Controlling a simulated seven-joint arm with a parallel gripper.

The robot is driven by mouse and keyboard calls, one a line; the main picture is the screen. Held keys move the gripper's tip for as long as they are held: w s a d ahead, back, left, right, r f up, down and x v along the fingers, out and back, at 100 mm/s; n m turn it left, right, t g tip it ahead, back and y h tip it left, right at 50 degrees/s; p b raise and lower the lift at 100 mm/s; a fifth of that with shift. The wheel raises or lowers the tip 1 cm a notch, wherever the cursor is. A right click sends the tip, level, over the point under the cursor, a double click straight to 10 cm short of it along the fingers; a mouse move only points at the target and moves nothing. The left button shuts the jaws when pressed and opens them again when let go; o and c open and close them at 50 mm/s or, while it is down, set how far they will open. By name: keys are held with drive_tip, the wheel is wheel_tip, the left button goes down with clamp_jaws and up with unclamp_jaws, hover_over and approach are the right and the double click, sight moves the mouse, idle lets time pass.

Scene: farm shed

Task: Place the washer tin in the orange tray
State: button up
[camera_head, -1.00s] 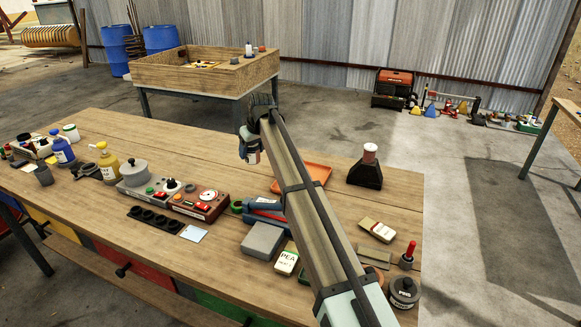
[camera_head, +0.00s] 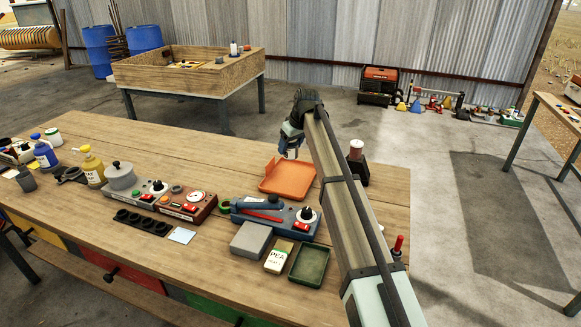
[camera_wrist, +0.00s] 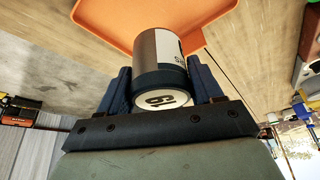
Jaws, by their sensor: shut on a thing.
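The washer tin (camera_wrist: 160,62) is a small metal cylinder with a white label and a dark band at its end, marked "19". My gripper (camera_wrist: 160,92) is shut on it, one blue finger on each side. In the head view my gripper (camera_head: 291,143) holds the tin (camera_head: 292,153) above the back part of the orange tray, apart from its floor as far as I can tell. The orange tray (camera_head: 286,182) is shallow and looks empty; it lies on the wooden bench. It also shows in the wrist view (camera_wrist: 120,22), beyond the tin.
A blue device (camera_head: 262,215) with a red lever stands just in front of the tray. A grey box (camera_head: 250,240), a PEA packet (camera_head: 279,257) and a green tray (camera_head: 309,265) are nearer. A black stand with a reddish spool (camera_head: 356,151) is right of the tray, behind my arm.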

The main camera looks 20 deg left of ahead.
sight(295, 154)
drive_tip(key=shift+f, duration=4.8)
drive_tip(key=shift+f, duration=0.1)
drive_tip(key=o, duration=1.1)
drive_tip(key=shift+o, duration=0.2)
drive_tip(key=v, duration=1.2)
drive_tip(key=shift+a, duration=0.15)
